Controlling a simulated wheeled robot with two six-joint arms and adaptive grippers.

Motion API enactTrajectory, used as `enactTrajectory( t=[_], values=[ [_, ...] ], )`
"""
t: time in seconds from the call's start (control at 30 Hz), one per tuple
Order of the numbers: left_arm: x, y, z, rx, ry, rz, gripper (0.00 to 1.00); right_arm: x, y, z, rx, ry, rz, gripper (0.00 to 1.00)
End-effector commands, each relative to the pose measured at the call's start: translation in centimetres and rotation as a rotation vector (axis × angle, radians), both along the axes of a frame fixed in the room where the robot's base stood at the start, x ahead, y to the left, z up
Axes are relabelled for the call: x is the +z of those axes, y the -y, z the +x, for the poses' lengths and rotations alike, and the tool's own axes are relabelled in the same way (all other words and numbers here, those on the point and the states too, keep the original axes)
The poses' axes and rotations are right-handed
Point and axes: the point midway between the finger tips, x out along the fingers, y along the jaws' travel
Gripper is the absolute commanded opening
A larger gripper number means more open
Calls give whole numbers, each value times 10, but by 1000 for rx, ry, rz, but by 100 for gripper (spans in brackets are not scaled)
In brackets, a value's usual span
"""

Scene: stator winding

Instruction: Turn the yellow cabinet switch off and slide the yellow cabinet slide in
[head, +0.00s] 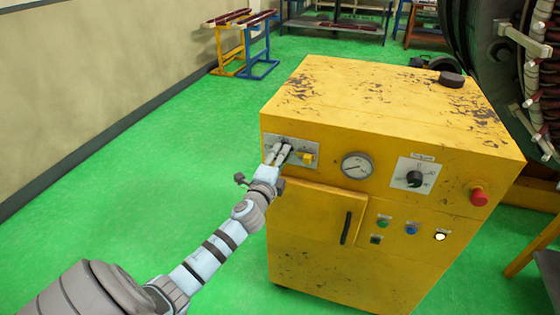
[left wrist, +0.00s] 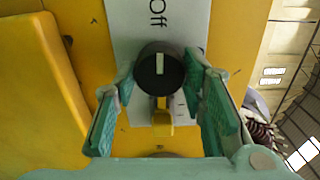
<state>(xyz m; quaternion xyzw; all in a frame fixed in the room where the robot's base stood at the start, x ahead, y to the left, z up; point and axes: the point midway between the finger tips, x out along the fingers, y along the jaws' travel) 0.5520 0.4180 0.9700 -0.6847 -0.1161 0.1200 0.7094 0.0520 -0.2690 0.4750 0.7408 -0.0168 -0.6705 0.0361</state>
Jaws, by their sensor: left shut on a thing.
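The yellow cabinet (head: 345,100) stands in the middle of the head view. A light plate (head: 313,146) on its front, at the upper left, carries the yellow slide (head: 307,158), right of my left gripper (head: 280,152). In the left wrist view, my left gripper (left wrist: 161,85) is shut on the round black switch knob (left wrist: 160,70), with a finger on either side. The knob's white mark lies toward the plate's "Off" lettering (left wrist: 157,14). The yellow slide (left wrist: 162,120) shows below the knob there. In the head view the fingers hide the knob. My right gripper is not in view.
The cabinet front also has a gauge (head: 357,165), a black dial (head: 414,179), a red button (head: 479,196) and a door handle (head: 346,228). A large round machine stands at the right. The green floor left of the cabinet is clear.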

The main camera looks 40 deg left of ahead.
Motion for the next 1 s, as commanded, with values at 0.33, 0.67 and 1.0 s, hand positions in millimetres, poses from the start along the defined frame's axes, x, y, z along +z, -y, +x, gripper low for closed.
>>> enactTrajectory(
  t=[0.33,0.67,1.0],
  values=[
    [-1,0,0,1,14,-50,10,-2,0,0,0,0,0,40],
    [-1,0,0,1,15,-51,44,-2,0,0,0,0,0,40],
    [0,0,0,0,16,-48,58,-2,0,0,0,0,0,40]
  ],
)
